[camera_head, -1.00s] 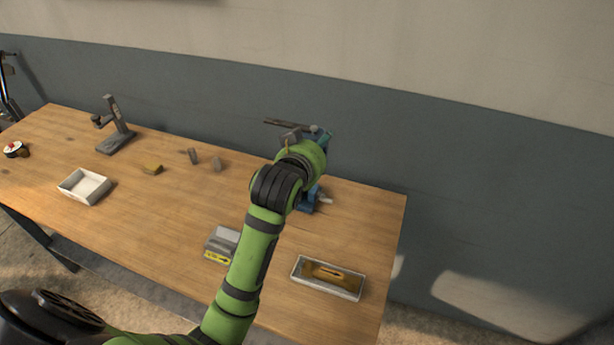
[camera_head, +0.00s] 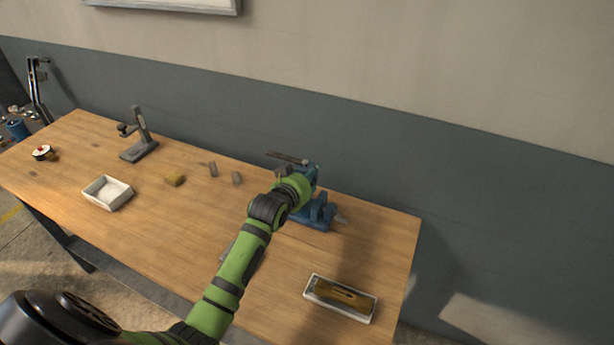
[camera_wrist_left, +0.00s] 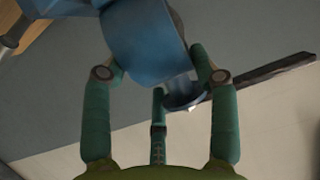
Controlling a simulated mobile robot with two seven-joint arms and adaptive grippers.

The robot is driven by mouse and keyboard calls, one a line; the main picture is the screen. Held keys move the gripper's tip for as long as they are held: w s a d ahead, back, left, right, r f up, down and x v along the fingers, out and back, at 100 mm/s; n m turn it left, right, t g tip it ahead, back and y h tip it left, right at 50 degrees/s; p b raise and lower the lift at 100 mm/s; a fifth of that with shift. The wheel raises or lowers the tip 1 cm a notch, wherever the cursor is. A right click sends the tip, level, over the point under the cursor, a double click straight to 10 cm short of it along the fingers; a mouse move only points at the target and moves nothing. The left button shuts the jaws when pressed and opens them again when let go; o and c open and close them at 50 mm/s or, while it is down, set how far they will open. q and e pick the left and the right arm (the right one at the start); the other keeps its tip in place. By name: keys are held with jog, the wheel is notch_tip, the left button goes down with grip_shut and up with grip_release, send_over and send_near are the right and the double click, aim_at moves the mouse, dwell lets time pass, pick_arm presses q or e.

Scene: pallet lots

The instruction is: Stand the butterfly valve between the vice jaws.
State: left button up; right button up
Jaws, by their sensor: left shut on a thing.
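The butterfly valve is in my left gripper (camera_wrist_left: 158,82). In the left wrist view its blue body (camera_wrist_left: 145,45) is between the fingertips, and its long dark lever (camera_wrist_left: 265,77) reaches out to the right. In the head view the lever (camera_head: 287,158) shows above and behind my gripper, while my wrist hides most of the valve. The blue vice (camera_head: 318,214) stands at the back right of the bench, just beside and below my gripper. Its jaws are mostly hidden, so I cannot tell whether the valve touches them. My right gripper is not in view.
A long tray (camera_head: 312,293) with a brown thing lies front right. My arm partly hides a grey box.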

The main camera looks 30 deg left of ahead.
pick_arm(q)
jog(key=shift+f, duration=0.2)
dwell(0.3)
jog(key=o, duration=1.7)
jog(key=shift+f, duration=0.15)
jog(key=shift+r, duration=0.2)
jog(key=shift+r, duration=0.35)
jog(key=b+v, duration=0.1)
jog(key=v, duration=1.1)
jog(key=shift+f, duration=0.1)
